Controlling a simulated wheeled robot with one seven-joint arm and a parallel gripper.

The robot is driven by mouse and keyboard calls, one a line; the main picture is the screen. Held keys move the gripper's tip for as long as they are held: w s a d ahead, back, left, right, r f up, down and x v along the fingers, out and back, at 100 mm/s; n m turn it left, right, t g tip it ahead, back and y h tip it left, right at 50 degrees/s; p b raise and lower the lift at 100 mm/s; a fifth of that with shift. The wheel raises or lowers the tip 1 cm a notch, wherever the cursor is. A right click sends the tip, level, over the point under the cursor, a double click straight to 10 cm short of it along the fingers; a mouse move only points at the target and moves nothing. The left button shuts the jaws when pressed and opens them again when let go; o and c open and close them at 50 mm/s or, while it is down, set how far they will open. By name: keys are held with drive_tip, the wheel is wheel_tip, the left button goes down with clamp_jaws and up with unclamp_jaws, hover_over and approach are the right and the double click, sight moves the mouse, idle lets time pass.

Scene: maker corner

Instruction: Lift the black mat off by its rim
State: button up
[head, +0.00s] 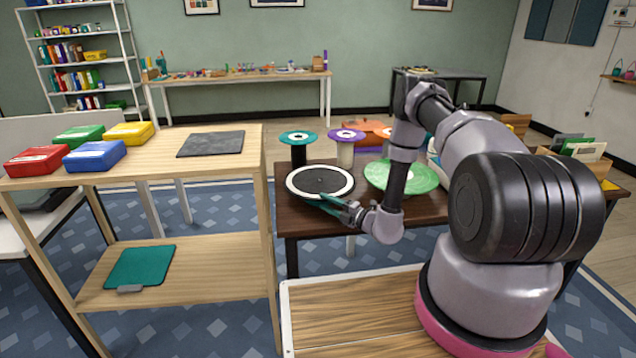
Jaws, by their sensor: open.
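A round black mat (318,180) lies flat inside a white ring-shaped rim (291,189) at the left end of the dark wooden table (300,219). My gripper (322,203) is at the near right edge of this disc, with its teal fingers pointing left. The fingers are apart and I see nothing held between them. They overlap the near edge in the picture; I cannot tell whether they touch the mat. Part of the near rim is hidden behind the gripper.
A green disc (376,178) stands right beside the mat, partly behind my arm. Teal (298,137) and purple (346,135) topped spools stand behind. The wooden shelf (255,150) on the left holds coloured boxes and a dark grey square sheet (211,144).

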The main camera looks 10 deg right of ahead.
sight(315, 195)
drive_tip(key=x, duration=0.5)
drive_tip(key=shift+w+r, duration=0.2)
drive_tip(key=shift+w, duration=0.3)
clamp_jaws()
idle(1.0)
